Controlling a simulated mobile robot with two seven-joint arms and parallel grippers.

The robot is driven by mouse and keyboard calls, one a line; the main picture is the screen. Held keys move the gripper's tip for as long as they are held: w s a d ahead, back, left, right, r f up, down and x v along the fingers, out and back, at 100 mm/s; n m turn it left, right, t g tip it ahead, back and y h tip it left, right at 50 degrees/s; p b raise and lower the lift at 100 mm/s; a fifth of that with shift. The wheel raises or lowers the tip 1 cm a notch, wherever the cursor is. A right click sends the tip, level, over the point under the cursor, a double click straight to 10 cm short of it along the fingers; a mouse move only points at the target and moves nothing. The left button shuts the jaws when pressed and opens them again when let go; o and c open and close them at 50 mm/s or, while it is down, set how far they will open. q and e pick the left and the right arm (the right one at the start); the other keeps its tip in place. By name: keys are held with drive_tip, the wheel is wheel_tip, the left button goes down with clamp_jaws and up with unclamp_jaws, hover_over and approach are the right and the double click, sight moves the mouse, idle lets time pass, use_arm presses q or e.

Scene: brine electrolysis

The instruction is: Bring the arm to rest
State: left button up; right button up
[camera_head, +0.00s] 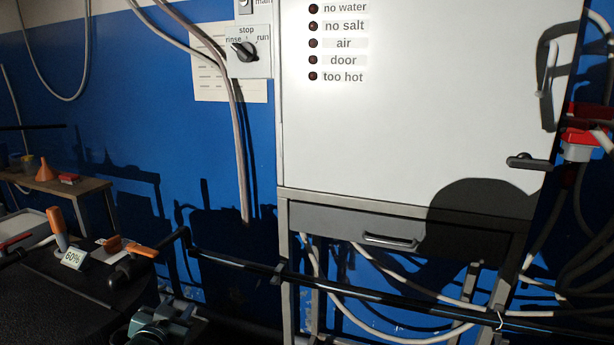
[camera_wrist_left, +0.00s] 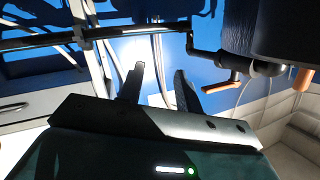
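My left gripper (camera_head: 172,302) is low at the left of the head view, below the dark horizontal pipe and in front of the blue wall. In the left wrist view its two dark fingers (camera_wrist_left: 158,80) stand apart. I see nothing held between them, only the wall and pale hoses behind. The pipe (camera_wrist_left: 120,31) crosses beyond the fingertips, apart from them as far as I can tell. My right gripper is in neither view.
A white cabinet (camera_head: 420,110) with a drawer (camera_head: 350,222) stands ahead. The dark pipe (camera_head: 400,299) runs across its front, with an orange-handled crank (camera_head: 141,250) at left. A "60%" tag (camera_head: 73,258) and a wooden bench (camera_head: 60,186) are left. Hoses hang below the cabinet.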

use_arm(q)
drive_tip(key=s+d+f+g+h, duration=0.1)
drive_tip(key=s+d+f, duration=0.3)
drive_tip(key=s, duration=0.6)
drive_tip(key=s+d+f+g+h, duration=0.1)
drive_tip(key=s+d+f, duration=0.4)
drive_tip(key=s, duration=0.6)
drive_tip(key=s+d+f+g+h, duration=0.1)
drive_tip(key=s+d+f, duration=0.3)
drive_tip(key=s, duration=0.6)
drive_tip(key=shift+s+d+f+n+g, duration=0.15)
drive_tip(key=shift+d+f+n+g, duration=0.15)
drive_tip(key=shift+d+g, duration=0.45)
